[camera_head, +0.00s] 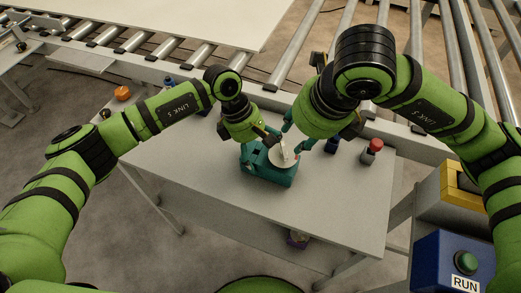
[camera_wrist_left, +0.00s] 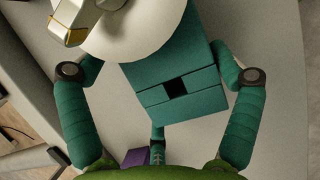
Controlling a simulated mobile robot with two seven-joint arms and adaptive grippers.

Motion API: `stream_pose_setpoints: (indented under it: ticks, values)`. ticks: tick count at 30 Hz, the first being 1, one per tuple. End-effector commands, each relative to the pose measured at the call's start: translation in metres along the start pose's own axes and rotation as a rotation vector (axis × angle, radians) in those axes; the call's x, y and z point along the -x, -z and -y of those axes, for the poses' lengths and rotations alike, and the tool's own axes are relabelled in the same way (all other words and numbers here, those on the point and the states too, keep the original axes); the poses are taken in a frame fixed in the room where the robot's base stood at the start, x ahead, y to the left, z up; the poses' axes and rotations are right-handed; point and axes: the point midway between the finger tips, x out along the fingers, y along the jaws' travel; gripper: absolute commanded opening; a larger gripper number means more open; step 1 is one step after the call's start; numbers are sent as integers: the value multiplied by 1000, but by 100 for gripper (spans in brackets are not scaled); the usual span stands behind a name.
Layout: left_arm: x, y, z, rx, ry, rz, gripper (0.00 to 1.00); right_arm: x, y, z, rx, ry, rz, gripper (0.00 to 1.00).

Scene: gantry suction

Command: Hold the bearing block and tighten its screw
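The bearing block (camera_head: 266,170), a teal body with a dark square hole, sits on the grey table. It also shows in the left wrist view (camera_wrist_left: 181,88). A round white disc (camera_wrist_left: 135,32) covers part of its top. My left gripper (camera_head: 262,138) reaches over the block. Its fingers stand on both sides of it in the left wrist view, the right tip against the block's side and the left tip partly hidden by the disc. My right gripper (camera_head: 291,139) is above the disc, beside a pale part with a gold band (camera_wrist_left: 85,18). Its grip is unclear. I cannot make out the screw.
The grey table (camera_head: 330,213) is clear in front. A dark blue item (camera_head: 332,145) and a red-topped item (camera_head: 373,150) stand right of the block. A roller conveyor (camera_head: 180,50) runs behind. A blue RUN button box (camera_head: 430,265) is at lower right.

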Motion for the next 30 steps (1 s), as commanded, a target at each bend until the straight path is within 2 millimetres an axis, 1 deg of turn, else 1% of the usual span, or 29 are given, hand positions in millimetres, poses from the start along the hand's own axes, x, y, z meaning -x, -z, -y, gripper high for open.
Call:
stream_pose_setpoints:
  ticks: [1,2,3,11,12,15,17,22,27,30]
  values:
    - [-1,0,0,0,2,0,44,0,0,0,0,0,0,39]
    - [-1,0,0,0,2,0,32,0,0,0,0,0,0,39]
    - [-1,0,1,0,2,0,31,0,0,0,0,0,0,39]
    - [-1,0,1,1,3,0,31,0,0,0,0,0,0,39]
    - [-1,0,1,1,3,0,31,0,0,0,-1,0,0,42]
    - [-1,0,1,1,4,0,31,2,0,-2,-21,9,0,42]
    - [-2,0,1,1,4,0,31,4,-1,-5,-57,22,1,42]
    - [-2,0,1,1,5,0,31,13,-2,-15,-219,86,13,42]
    - [-2,0,2,1,5,0,31,21,-2,-20,-350,139,35,42]
    - [-2,0,2,1,6,0,31,19,-2,-20,-389,153,41,42]
